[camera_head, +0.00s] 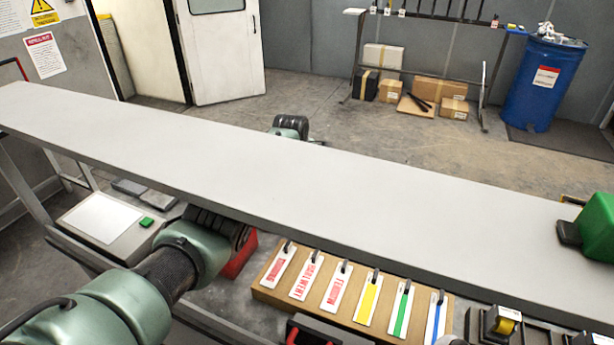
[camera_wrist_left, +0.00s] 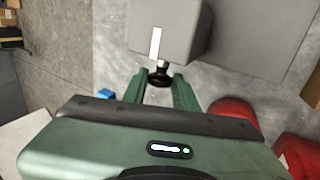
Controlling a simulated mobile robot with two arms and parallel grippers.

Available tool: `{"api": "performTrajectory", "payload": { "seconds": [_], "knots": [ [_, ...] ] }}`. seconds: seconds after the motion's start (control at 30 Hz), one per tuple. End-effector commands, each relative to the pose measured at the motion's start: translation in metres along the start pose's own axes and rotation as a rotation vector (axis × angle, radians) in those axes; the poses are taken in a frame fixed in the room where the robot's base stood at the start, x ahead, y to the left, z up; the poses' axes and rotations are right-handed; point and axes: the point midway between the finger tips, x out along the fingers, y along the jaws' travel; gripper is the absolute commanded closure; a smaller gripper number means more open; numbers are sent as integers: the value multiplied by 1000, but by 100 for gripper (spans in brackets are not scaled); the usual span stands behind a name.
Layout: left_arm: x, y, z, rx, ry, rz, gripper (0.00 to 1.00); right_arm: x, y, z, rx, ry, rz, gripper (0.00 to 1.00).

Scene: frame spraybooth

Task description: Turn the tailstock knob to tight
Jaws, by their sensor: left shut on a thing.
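In the left wrist view, a small black knob (camera_wrist_left: 160,72) sits at the lower edge of a grey block (camera_wrist_left: 188,28). A white stripe (camera_wrist_left: 155,43) shows on the block just above the knob. My left gripper (camera_wrist_left: 161,80) has its two green fingers on either side of the knob, shut on it. I cannot read the knob's tight or loose setting. My right gripper is in neither view.
The long grey beam (camera_head: 300,180) crosses the head view, bare along most of its top. A bright green block (camera_head: 597,228) stands at its right end. A board with several coloured tags (camera_head: 335,290) lies below. Red rounded things (camera_wrist_left: 235,115) are near the gripper's right side.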

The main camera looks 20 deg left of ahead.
Motion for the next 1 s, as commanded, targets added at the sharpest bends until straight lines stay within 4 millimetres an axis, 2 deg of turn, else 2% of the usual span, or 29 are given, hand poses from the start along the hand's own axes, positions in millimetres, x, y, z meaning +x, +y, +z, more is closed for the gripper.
{"api": "performTrajectory", "payload": {
  "seconds": [0.3,0.5,0.67,1.0],
  "knots": [
    [-6,-2,0,-2,-1,105,100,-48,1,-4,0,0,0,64],
    [-4,-5,0,-2,-1,224,100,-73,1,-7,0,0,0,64],
    [0,-9,0,-3,-1,346,100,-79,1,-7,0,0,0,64],
    [4,-12,0,-3,1,544,100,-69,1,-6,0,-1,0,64]
  ]
}}
